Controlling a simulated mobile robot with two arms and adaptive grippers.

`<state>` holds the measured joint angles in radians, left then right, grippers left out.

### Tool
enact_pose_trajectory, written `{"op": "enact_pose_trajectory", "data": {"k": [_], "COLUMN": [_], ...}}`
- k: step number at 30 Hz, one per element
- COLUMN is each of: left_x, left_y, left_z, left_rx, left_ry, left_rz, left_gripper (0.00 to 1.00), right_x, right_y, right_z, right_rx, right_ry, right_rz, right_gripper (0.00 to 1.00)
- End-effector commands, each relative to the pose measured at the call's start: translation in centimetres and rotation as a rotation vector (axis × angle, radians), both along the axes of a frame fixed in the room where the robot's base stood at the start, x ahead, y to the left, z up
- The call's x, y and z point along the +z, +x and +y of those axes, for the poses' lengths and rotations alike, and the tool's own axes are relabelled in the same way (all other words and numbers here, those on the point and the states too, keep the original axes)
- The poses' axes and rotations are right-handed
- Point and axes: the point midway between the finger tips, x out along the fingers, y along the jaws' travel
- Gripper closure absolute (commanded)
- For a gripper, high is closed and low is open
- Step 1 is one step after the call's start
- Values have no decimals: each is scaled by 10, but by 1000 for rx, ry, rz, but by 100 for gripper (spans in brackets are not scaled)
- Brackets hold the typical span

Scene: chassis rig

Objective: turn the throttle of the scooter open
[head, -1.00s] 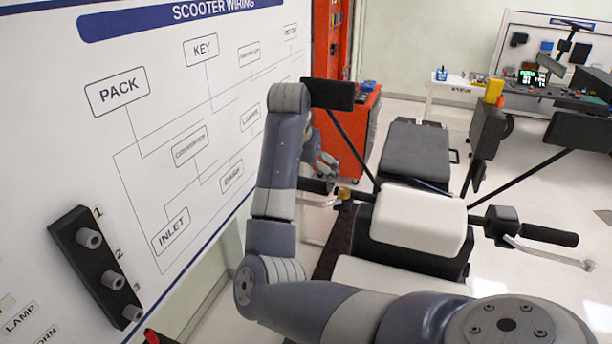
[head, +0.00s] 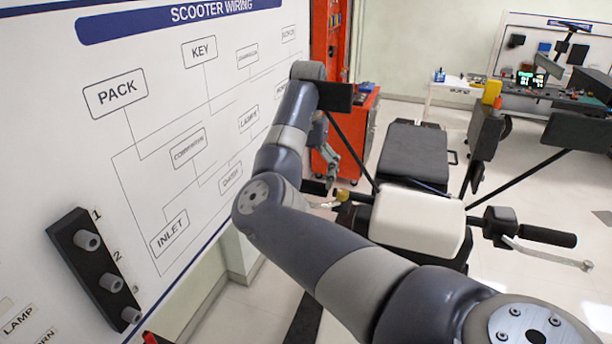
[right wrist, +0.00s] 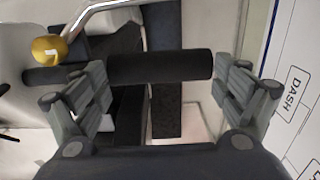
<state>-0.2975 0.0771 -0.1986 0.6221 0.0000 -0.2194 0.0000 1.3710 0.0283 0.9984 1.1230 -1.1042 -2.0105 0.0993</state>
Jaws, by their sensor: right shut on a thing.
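The scooter's throttle is the black grip at the left end of the handlebar (head: 314,187) in the head view. In the right wrist view the throttle grip (right wrist: 160,67) lies crosswise between my fingers. My right gripper (head: 332,178) is at this grip in the head view, with its fingers partly hidden. In the right wrist view my right gripper (right wrist: 165,88) has one finger at each end of the grip and is shut on it. My left gripper is not in view.
A silver brake lever (right wrist: 92,14) and a yellow knob (right wrist: 48,49) are close to the grip. The wiring board (head: 60,160) stands close on the left. A red cabinet (head: 352,140) is behind the gripper. The scooter's white front panel (head: 417,220) is to the right.

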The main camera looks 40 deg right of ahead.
Motion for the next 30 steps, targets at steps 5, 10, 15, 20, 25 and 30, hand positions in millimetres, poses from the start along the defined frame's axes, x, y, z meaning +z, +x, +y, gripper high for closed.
{"op": "enact_pose_trajectory", "data": {"k": [5, 10, 15, 20, 25, 30], "left_x": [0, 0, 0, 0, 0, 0], "left_y": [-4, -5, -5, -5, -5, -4], "left_z": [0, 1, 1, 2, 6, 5], "left_rx": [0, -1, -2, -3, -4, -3], "left_ry": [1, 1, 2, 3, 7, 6], "left_rz": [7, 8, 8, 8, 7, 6], "left_gripper": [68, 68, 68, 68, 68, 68], "right_x": [1, 1, 1, 1, 1, 15], "right_y": [1, 1, 1, 1, 1, 1], "right_z": [0, 0, 0, 0, 0, -1], "right_rx": [-1, -1, -1, 0, 0, 0], "right_ry": [15, 14, 13, 13, 13, 14], "right_rz": [6, 5, 5, 6, 6, 2], "right_gripper": [33, 33, 0, 0, 0, 0]}}
